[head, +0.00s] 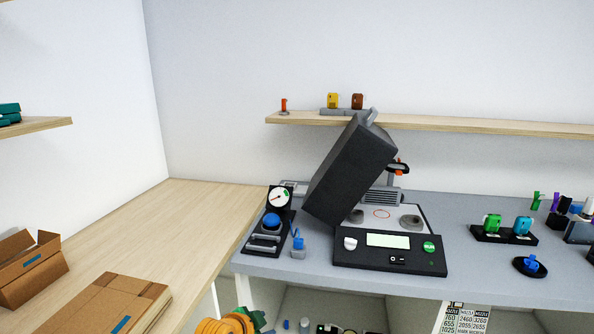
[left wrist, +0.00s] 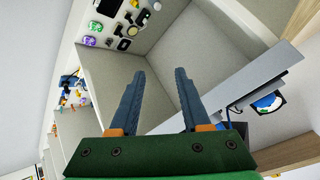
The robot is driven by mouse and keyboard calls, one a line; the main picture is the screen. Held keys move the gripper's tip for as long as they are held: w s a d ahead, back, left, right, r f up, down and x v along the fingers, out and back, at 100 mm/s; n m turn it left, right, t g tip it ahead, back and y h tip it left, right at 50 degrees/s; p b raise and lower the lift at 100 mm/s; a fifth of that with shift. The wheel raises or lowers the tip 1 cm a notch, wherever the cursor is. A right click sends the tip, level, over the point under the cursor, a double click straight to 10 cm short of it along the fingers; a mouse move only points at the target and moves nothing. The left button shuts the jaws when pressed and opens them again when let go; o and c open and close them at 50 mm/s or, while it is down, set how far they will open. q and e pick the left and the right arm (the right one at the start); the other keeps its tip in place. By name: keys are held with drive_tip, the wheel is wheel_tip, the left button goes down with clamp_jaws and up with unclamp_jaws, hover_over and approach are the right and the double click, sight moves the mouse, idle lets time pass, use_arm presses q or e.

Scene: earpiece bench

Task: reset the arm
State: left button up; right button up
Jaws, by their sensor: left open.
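My left gripper (left wrist: 158,74) is open in the left wrist view, its two dark blue fingers apart with nothing between them. Beyond the fingers is the grey interior of the open space under the bench. In the head view only an orange and green part of my left arm (head: 228,323) shows at the bottom edge, in front of the grey bench (head: 300,265); the fingertips cannot be made out there. My right gripper is in neither view.
A black machine (head: 385,262) with a raised dark lid (head: 352,170) stands on the bench. A gauge stand (head: 278,196) with a blue knob is left of it. Several small coloured earpiece parts sit at the right. Cardboard boxes (head: 110,305) lie on the wooden table (head: 165,225).

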use_arm(q)
drive_tip(key=s+a+f+n+g+y, duration=0.1)
drive_tip(key=s+a+f+n+g, duration=0.15)
drive_tip(key=s+f, duration=0.85)
drive_tip(key=s+a+f+n+g+y, duration=0.1)
drive_tip(key=s+a+f+n, duration=0.25)
drive_tip(key=s+f, duration=0.65)
drive_tip(key=s+a+f+n+g, duration=0.1)
drive_tip(key=s+f, duration=0.3)
drive_tip(key=s, duration=0.4)
drive_tip(key=s+a+f+n+g+y, duration=0.1)
drive_tip(key=s+a+f, duration=0.1)
drive_tip(key=s, duration=0.7)
drive_tip(key=s+a+f+n+g, duration=0.1)
drive_tip(key=s+a+f+g, duration=0.1)
drive_tip(key=s+f, duration=0.3)
drive_tip(key=s, duration=0.4)
drive_tip(key=shift+s+f, duration=0.15)
drive_tip(key=shift+f, duration=0.15)
drive_tip(key=shift+d, duration=0.1)
